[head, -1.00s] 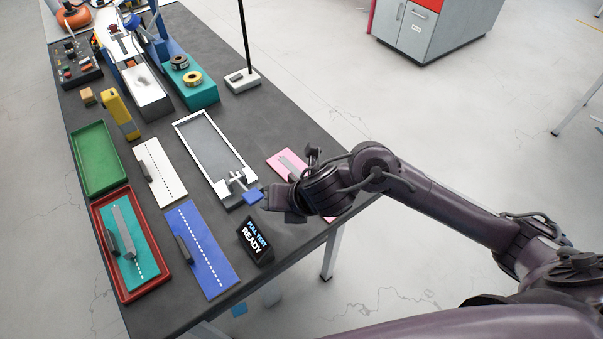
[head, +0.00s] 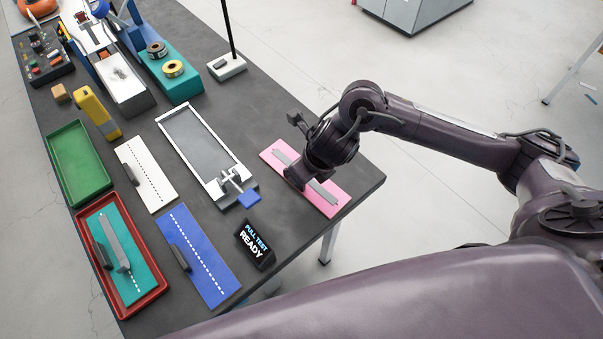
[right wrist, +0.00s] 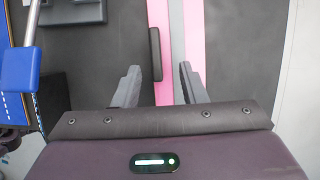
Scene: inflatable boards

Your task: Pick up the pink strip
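The pink strip (head: 327,208) lies flat near the right edge of the dark table, with a grey band along its middle. It also shows in the right wrist view (right wrist: 158,18), with a dark grip bar (right wrist: 155,55) on it. My right gripper (head: 298,182) is over the strip and hides part of it in the head view. In the right wrist view its two fingers (right wrist: 160,70) are apart, with the bar between them in the picture. I cannot tell whether they touch anything. My left gripper is not in view.
A clamp frame (head: 200,145) with a blue lever stands left of the strip. A "PULL TEST READY" display (head: 255,243), blue board (head: 205,265), white board (head: 150,180), red tray (head: 157,290) holding a teal board, and empty green tray (head: 78,160) stand further left.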

